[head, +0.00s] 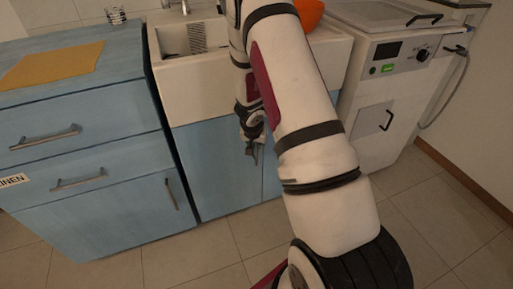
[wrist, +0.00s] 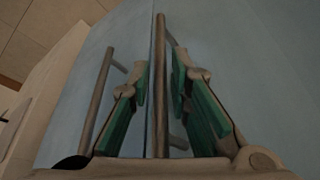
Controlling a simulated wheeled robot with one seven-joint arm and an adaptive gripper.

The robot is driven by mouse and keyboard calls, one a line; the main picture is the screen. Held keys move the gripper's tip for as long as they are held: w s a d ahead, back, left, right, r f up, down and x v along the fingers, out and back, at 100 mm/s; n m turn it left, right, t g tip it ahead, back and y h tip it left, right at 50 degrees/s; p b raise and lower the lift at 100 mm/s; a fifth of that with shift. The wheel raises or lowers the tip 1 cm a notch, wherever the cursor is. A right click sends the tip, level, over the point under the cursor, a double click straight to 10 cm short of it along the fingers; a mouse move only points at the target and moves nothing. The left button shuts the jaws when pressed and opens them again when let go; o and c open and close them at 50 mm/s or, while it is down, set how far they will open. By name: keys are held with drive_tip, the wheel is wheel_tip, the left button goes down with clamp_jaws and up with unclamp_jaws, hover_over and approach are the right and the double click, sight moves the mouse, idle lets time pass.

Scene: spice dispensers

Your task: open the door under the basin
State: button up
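The white basin (head: 188,88) stands over a blue cupboard with two doors. The left door (head: 213,165) shows in the head view; the right door (head: 271,178) is mostly hidden by my arm. Both look shut. My gripper (head: 252,150) is in front of the doors near their meeting line. In the wrist view, one upright bar handle (wrist: 160,90) runs between the two green-padded fingers of my gripper (wrist: 163,78). The fingers are apart, with space beside the bar. The other bar handle (wrist: 97,105) is outside the left finger.
A blue drawer cabinet (head: 85,155) with bar handles stands left of the basin, an orange cloth (head: 52,65) on its top. A white appliance (head: 378,100) with a knob stands to the right. An orange bowl (head: 310,13) is behind my arm. The tiled floor (head: 190,262) in front is clear.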

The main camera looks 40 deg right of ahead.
drive_tip(key=shift+w+f, duration=0.1)
drive_tip(key=shift+f, duration=0.1)
clamp_jaws()
